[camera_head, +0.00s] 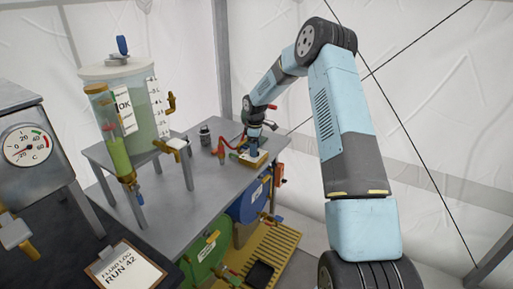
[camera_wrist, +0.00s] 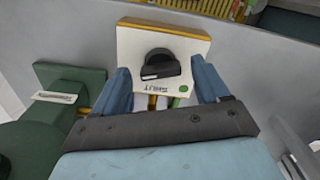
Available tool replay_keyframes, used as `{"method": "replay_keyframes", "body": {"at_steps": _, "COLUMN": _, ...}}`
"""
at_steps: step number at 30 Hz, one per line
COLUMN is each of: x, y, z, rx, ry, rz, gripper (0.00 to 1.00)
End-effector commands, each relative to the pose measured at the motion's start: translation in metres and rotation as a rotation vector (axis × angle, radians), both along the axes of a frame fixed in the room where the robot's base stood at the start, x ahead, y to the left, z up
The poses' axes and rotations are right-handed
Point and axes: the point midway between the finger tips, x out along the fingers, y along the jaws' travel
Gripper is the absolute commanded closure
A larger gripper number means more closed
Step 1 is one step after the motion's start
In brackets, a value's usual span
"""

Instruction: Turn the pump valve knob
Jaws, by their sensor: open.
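In the wrist view, the black round knob (camera_wrist: 160,64) sits on a white plate (camera_wrist: 187,44) with a "SHUT" label and a green dot. My gripper (camera_wrist: 163,82) is open, with one blue finger on each side of the plate's lower part. The knob lies between and just beyond the fingertips; I cannot tell whether either finger touches the plate. In the head view, my gripper (camera_head: 253,143) points down over the small white and yellow valve box (camera_head: 250,160) on the grey table. The knob itself is hidden there by my gripper.
A red-handled part (camera_head: 222,148) and a dark bottle (camera_head: 205,135) stand left of the valve box. A tank (camera_head: 150,115) on a stand is further left. Green (camera_head: 207,252) and blue (camera_head: 247,203) drums lie below the table. A clipboard (camera_head: 124,269) lies at the front left.

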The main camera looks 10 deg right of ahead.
Motion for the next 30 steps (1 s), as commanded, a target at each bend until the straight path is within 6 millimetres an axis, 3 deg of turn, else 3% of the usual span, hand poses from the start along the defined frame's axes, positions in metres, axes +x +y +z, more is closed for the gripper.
{"method": "replay_keyframes", "body": {"at_steps": 2, "x": 0.0000, "y": 0.0000, "z": 0.0001, "rx": 0.000, "ry": 0.000, "rz": 0.000, "gripper": 0.30}}
{"method": "replay_keyframes", "body": {"at_steps": 18, "x": 0.0005, "y": -0.0007, "z": 0.0006, "rx": 0.000, "ry": -0.001, "rz": -0.001, "gripper": 0.81}}
{"method": "replay_keyframes", "body": {"at_steps": 19, "x": 0.0004, "y": -0.0076, "z": 0.0006, "rx": 0.000, "ry": -0.001, "rz": -0.003, "gripper": 0.81}}
{"method": "replay_keyframes", "body": {"at_steps": 30, "x": 0.0009, "y": -0.0025, "z": 0.0010, "rx": -0.002, "ry": -0.002, "rz": -0.086, "gripper": 0.82}}
